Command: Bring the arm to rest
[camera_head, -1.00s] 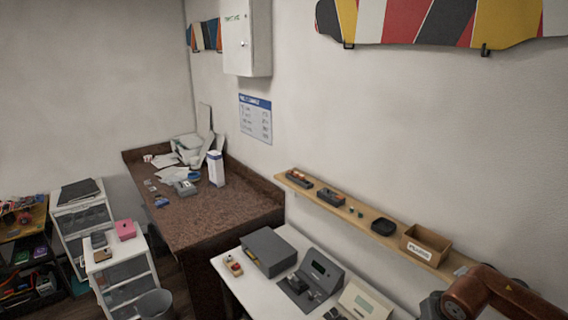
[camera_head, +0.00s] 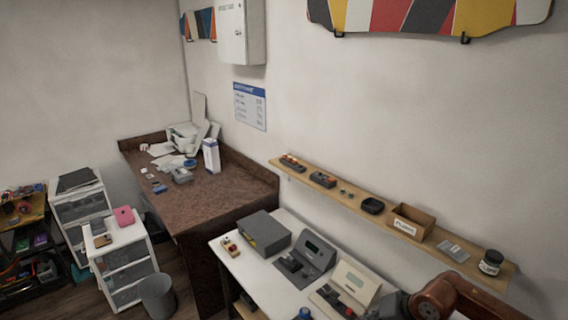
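An orange-brown arm link of mine (camera_head: 452,298) shows at the bottom right corner, in front of the white table (camera_head: 222,262). Dark joint parts show just left of it. Neither gripper is in the head view, so I cannot see what they hold.
A wall shelf (camera_head: 330,197) carries small parts, an open cardboard box (camera_head: 411,222) and a dark jar (camera_head: 490,262). The white table bears a grey box (camera_head: 264,233) and grey devices (camera_head: 307,259). A brown counter (camera_head: 215,205), white drawers (camera_head: 122,262) and a bin (camera_head: 157,294) stand left.

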